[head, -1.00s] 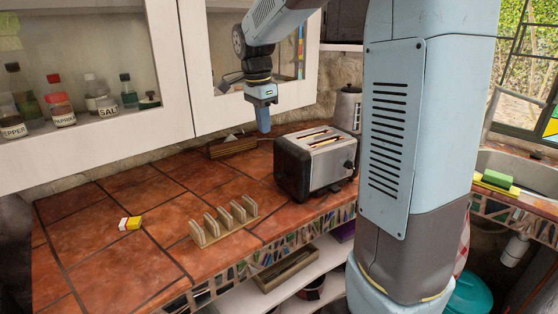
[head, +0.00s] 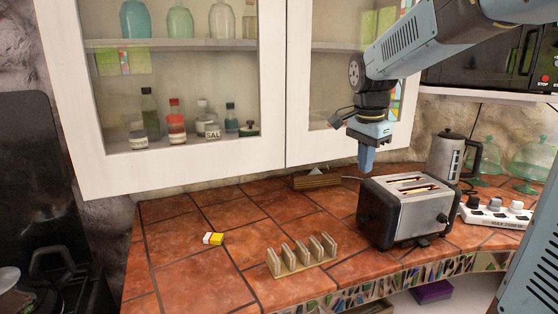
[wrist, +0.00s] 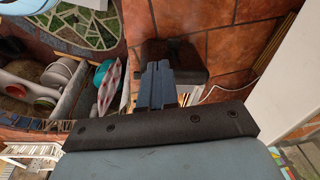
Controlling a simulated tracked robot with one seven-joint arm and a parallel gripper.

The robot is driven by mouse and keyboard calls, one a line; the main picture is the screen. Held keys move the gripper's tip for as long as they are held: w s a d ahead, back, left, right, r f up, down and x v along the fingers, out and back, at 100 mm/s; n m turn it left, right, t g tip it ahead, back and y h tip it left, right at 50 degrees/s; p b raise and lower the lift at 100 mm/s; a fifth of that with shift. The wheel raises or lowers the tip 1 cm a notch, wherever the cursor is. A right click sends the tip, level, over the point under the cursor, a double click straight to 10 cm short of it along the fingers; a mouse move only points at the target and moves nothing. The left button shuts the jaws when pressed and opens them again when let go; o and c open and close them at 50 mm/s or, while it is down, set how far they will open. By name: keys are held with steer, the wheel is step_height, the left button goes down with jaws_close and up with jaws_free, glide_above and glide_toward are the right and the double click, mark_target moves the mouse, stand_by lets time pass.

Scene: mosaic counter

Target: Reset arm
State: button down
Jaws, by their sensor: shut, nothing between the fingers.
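My gripper (head: 366,160) is shut and empty. In the head view it hangs from my arm, pointing down, just above and behind the left end of the toaster. The toaster (head: 408,212) is silver and black with slices in its slots, on the tiled counter (head: 200,281). In the wrist view my gripper's blue fingers (wrist: 158,74) are pressed together, with a dark end of what looks like the toaster (wrist: 190,60) behind them. I cannot tell from the pictures whether the fingers touch it.
A wall cabinet (head: 190,175) hangs close behind my gripper.

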steer(key=s+d+f+n+t, duration=0.1)
steer(key=s+n+t, duration=0.3)
steer(key=s+n, duration=0.8)
steer(key=s, duration=0.8)
steer(key=shift+s+d+f+y, duration=0.15)
steer(key=shift+d+f+y, duration=0.25)
steer(key=shift+a, duration=0.1)
